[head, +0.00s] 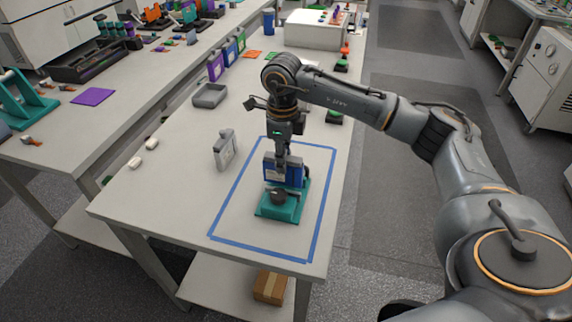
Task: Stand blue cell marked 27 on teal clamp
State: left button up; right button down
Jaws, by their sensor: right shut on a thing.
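A blue cell (294,175) with a pale label stands upright at the teal clamp (278,212), inside a blue tape outline on the white table. Any number on the cell is too small to read. My right gripper (281,160) comes down from above and is shut on the top of the blue cell. The cell's lower edge is at the rear of the clamp, behind its dark knob (278,196); I cannot tell if it touches the clamp. My left gripper is not in view.
A grey cell (225,149) stands to the left of the tape outline (326,205). A grey tray (209,95) and a row of coloured cells (216,66) are farther back. Two small white pieces (143,154) lie near the left edge. The table's front left is clear.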

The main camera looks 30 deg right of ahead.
jog(key=shift+w+d+f, duration=0.25)
jog(key=shift+d+f, duration=0.15)
jog(key=shift+f, duration=0.1)
jog(key=f+p, duration=0.2)
jog(key=f, duration=0.1)
jog(key=shift+d, duration=0.2)
jog(key=shift+f, duration=0.25)
jog(key=shift+f, duration=0.2)
jog(key=c, duration=1.2)
grip_release()
jog(key=shift+r, duration=0.1)
